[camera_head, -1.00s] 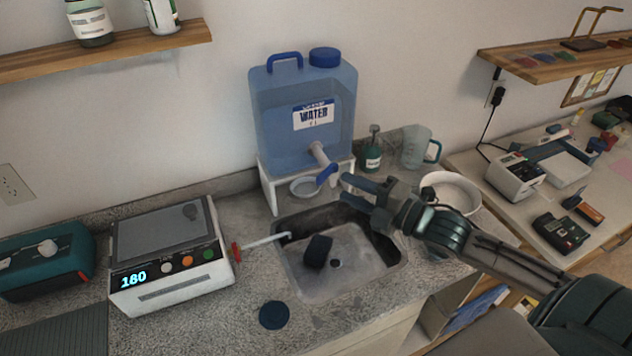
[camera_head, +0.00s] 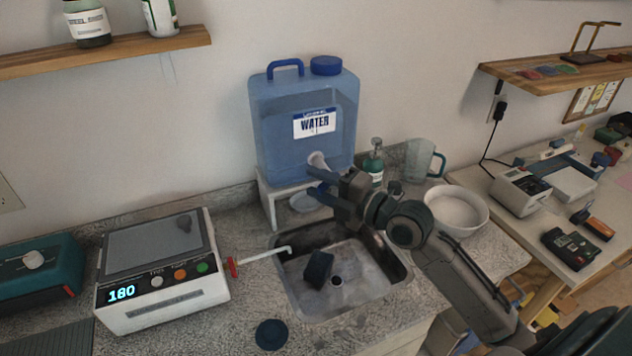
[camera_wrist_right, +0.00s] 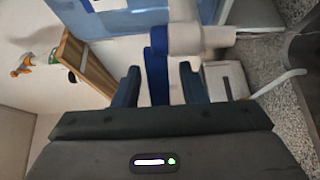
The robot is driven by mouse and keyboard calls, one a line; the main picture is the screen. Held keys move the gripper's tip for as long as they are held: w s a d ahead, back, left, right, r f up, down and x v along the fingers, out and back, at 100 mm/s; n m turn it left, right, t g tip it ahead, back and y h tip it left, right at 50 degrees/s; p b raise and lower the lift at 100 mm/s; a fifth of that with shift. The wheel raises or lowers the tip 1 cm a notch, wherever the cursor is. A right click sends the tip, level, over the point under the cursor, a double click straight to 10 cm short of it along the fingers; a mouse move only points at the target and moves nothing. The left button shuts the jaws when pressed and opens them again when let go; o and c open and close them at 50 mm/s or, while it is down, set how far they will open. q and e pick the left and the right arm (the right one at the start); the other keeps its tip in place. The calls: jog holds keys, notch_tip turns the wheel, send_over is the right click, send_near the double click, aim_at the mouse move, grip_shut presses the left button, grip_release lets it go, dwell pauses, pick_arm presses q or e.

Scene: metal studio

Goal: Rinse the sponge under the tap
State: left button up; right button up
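A dark sponge (camera_head: 318,268) lies in the metal sink (camera_head: 375,283), left of the drain. A blue water tank (camera_head: 290,115) stands above the sink's back edge, with a white tap (camera_head: 317,160) low on its front. My right gripper (camera_head: 314,182) is at this tap, its fingers pointing left. In the right wrist view the blue tap lever (camera_wrist_right: 157,75) stands between my two open fingers (camera_wrist_right: 159,88), with a gap on each side. The gripper hides most of the lever in the head view. No water stream shows. My left gripper is not in view.
A white scale-like device (camera_head: 160,270) stands left. A white bowl (camera_head: 455,212), green pump bottle (camera_head: 374,163) and clear jug (camera_head: 420,160) stand near my right arm.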

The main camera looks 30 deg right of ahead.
jog(key=shift+w+a, duration=0.3)
jog(key=shift+w, duration=0.05)
jog(key=shift+c, duration=0.5)
grip_shut()
